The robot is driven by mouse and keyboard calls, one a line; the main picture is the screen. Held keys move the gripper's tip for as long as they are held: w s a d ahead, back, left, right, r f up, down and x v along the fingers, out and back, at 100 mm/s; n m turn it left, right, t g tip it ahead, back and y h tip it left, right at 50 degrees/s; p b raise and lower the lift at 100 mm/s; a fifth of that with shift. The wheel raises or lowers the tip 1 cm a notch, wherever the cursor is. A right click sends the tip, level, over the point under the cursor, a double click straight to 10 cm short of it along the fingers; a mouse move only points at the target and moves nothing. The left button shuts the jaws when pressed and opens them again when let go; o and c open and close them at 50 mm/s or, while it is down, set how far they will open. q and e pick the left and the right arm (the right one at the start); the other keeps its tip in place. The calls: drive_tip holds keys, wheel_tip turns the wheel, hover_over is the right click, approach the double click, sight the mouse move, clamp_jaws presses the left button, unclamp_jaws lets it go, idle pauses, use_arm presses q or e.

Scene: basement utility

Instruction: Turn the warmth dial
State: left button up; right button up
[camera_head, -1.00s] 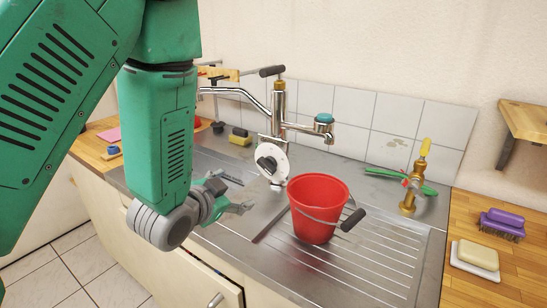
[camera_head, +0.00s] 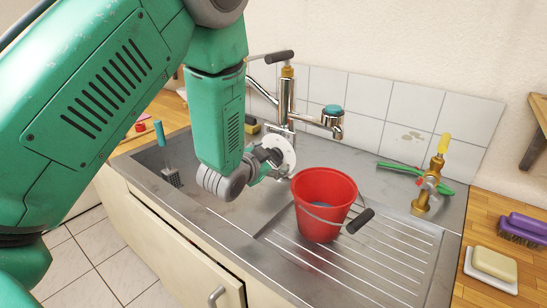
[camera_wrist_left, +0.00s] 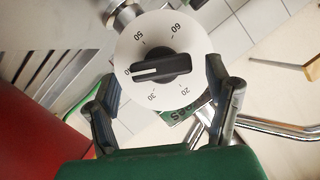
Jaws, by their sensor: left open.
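The warmth dial is a white disc with numbers and a black knob, in front of the tap over the sink. In the head view the dial (camera_head: 282,149) is partly hidden behind my left gripper (camera_head: 270,163). In the left wrist view the dial (camera_wrist_left: 205,50) faces the camera, and its black knob (camera_wrist_left: 160,67) lies nearly level with its white line at the left, by the partly hidden 40. There my left gripper (camera_wrist_left: 163,88) is open and empty, with one finger on each side of the knob. I cannot tell whether it touches the dial. My right gripper is not in view.
A red bucket (camera_head: 318,190) stands on the drainer just right of my left gripper. The chrome tap (camera_head: 286,98) rises behind the dial. A brass tap (camera_head: 430,180), green tool (camera_head: 400,172) and soap (camera_head: 495,262) are farther right. A brush (camera_head: 166,158) stands left.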

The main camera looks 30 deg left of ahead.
use_arm(q)
drive_tip(key=shift+x, duration=0.8)
drive_tip(key=shift+w+a+f, duration=0.1)
drive_tip(key=shift+w+a, duration=0.05)
drive_tip(key=shift+w, duration=0.1)
drive_tip(key=c, duration=1.2)
drive_tip(key=shift+o, duration=0.2)
